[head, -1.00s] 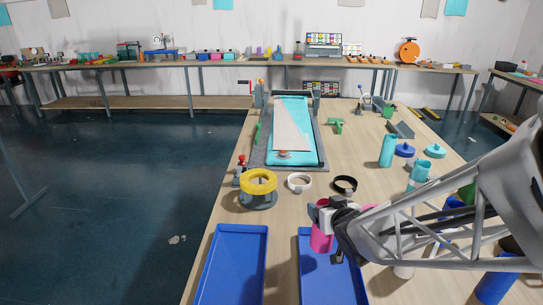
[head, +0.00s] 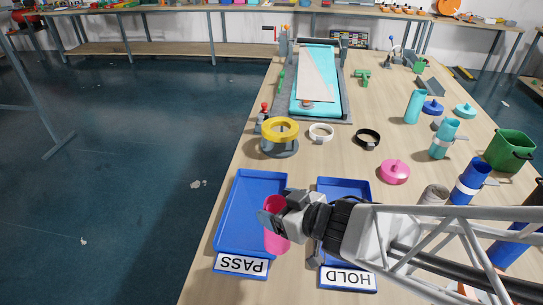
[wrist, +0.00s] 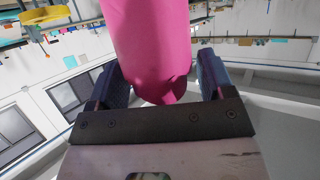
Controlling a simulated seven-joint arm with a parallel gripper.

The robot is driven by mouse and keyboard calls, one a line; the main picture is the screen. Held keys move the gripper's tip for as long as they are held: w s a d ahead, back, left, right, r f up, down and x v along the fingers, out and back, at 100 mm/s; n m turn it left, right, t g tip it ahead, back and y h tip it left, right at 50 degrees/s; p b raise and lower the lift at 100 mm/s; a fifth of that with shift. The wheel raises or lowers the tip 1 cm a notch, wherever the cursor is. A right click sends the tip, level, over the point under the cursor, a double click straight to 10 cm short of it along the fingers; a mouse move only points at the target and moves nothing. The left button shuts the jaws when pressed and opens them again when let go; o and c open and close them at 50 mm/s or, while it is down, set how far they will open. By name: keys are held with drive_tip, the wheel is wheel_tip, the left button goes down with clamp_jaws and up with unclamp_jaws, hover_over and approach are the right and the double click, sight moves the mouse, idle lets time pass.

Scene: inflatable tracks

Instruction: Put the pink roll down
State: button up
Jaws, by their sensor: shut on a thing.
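The pink roll (head: 276,226) is held in my gripper (head: 272,216), over the lower right part of the blue tray labelled PASS (head: 238,199). In the head view I cannot tell whether the roll touches the tray. In the wrist view, the pink roll (wrist: 150,45) stands between the two dark blue fingers of my gripper (wrist: 158,82). My arm covers part of the second blue tray, labelled HOLD (head: 342,188).
A yellow ring (head: 279,129) on a grey stand, a white ring (head: 321,132) and a black ring (head: 367,138) lie beyond the trays. A pink lidded disc (head: 394,172) and several cyan and blue cylinders stand to the right. The PASS tray's left side is bare.

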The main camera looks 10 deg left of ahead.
drive_tip(key=shift+a, duration=0.1)
idle(0.4)
drive_tip(key=w+a+f, duration=0.1)
drive_tip(key=w+a, duration=0.7)
drive_tip(key=w, duration=0.5)
drive_tip(key=shift+w+f, duration=0.25)
drive_tip(key=shift+f, duration=0.1)
drive_tip(key=shift+f, duration=1.75)
drive_tip(key=o, duration=1.4)
drive_tip(key=shift+o, duration=0.2)
drive_tip(key=v, duration=1.2)
